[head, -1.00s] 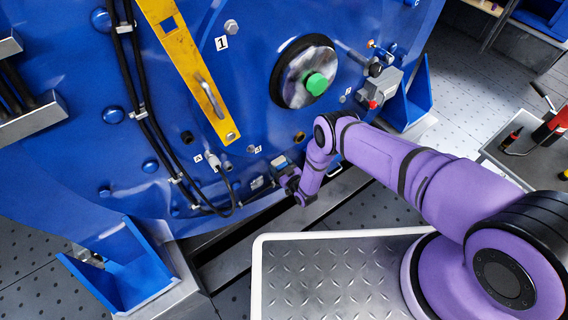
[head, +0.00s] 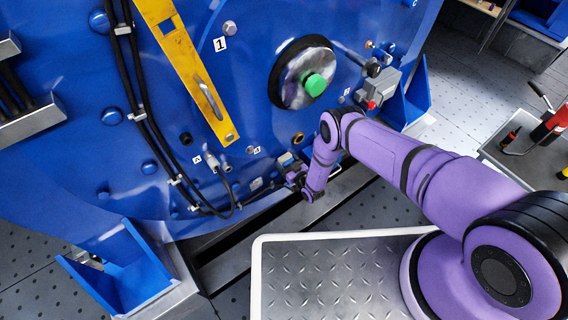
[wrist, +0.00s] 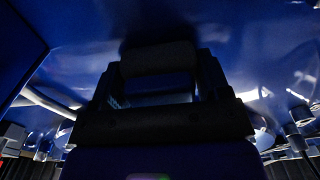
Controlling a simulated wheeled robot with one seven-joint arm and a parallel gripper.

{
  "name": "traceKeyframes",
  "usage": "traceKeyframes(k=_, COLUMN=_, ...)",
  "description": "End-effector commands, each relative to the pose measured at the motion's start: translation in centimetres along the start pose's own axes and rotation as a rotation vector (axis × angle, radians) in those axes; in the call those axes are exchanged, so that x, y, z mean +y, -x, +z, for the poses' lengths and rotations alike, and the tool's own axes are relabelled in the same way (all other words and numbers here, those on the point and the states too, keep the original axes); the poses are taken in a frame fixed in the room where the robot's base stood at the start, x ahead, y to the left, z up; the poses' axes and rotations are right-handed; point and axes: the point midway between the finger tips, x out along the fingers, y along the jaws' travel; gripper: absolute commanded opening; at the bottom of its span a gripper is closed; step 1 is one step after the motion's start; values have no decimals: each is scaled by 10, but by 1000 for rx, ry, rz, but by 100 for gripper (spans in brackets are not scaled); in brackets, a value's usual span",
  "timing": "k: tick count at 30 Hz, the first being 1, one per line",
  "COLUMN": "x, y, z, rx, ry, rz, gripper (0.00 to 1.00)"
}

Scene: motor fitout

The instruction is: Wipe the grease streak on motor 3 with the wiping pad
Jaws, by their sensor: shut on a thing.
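My gripper (head: 291,171) is at the lower right of the big blue motor housing (head: 80,165), close to its face. In the wrist view my gripper (wrist: 160,88) is dark, with its fingers either side of a dark block (wrist: 158,60). It is shut on this block, which I take to be the wiping pad; its far side is close to the blue surface, and I cannot tell whether it touches. In the head view a small greyish piece (head: 285,159) shows at the gripper's tip. I cannot make out a grease streak or a label reading 3.
A yellow bar (head: 190,75) with a handle and black hoses (head: 142,100) run down the housing. A round metal hub with a green cap (head: 315,84) and a red-tipped fitting (head: 372,105) are nearby. A cart with a red tool (head: 550,125) stands at right.

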Motion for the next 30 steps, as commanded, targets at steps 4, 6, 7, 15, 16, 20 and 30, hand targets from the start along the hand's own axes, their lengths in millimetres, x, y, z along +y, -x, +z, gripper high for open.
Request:
traceKeyframes(k=4, x=9, y=-1, z=0, rx=0, ry=1, rz=1, gripper=51)
traceKeyframes(k=6, x=14, y=-1, z=1, rx=0, ry=1, rz=1, gripper=51)
traceKeyframes(k=7, x=16, y=-1, z=1, rx=-1, ry=1, rz=1, gripper=51)
traceKeyframes(k=15, x=34, y=-3, z=1, rx=0, ry=1, rz=1, gripper=51)
traceKeyframes(k=16, x=35, y=-3, z=1, rx=0, ry=0, rz=0, gripper=51)
traceKeyframes(k=20, x=35, y=-6, z=1, rx=0, ry=0, rz=0, gripper=51)
traceKeyframes(k=30, x=16, y=-6, z=0, rx=1, ry=-1, rz=-1, gripper=51)
